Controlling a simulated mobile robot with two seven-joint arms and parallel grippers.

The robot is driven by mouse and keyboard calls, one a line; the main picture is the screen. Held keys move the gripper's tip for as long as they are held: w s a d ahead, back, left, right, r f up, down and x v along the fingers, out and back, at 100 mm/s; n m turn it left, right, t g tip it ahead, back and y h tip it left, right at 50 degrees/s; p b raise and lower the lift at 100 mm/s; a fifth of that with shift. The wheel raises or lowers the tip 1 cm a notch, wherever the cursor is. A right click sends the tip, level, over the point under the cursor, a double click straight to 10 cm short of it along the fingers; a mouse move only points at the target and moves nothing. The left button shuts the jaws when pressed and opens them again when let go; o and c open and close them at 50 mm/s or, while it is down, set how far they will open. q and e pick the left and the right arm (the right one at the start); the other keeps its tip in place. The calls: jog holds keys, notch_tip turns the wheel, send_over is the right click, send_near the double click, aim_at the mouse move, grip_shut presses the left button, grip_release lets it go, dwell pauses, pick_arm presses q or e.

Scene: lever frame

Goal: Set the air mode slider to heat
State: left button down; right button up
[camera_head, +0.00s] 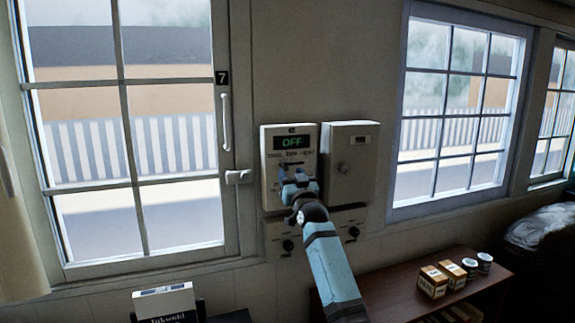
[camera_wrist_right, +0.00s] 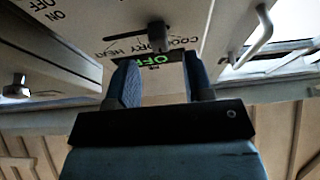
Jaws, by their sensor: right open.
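The control panel (camera_head: 270,140) is a pale wall box with a green display (camera_head: 292,142) reading OFF. Below the display is a label row, COOL, DRY, HEAT, with a dark slot (camera_wrist_right: 125,39). The dark slider knob (camera_wrist_right: 158,34) shows in the right wrist view, which is turned upside down. It sits at the slot's right end there, away from the HEAT label. My right gripper (camera_head: 298,180) is in front of the panel and hides its lower part. Its open fingers (camera_wrist_right: 164,75) point towards the knob, with the knob beyond the tips. Contact is not visible. My left gripper is not in view.
A second pale box (camera_head: 350,185) with a round knob is right beside the panel. Windows flank both boxes; the left one has a vertical handle (camera_head: 226,122). Small boxes (camera_head: 433,281) and jars stand on a low brown shelf (camera_head: 385,290).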

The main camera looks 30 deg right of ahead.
aim_at(286, 166)
jog(key=shift+x, duration=1.2)
jog(key=shift+w+d+r+p, duration=0.15)
jog(key=shift+w+p, duration=0.15)
jog(key=shift+p, duration=0.05)
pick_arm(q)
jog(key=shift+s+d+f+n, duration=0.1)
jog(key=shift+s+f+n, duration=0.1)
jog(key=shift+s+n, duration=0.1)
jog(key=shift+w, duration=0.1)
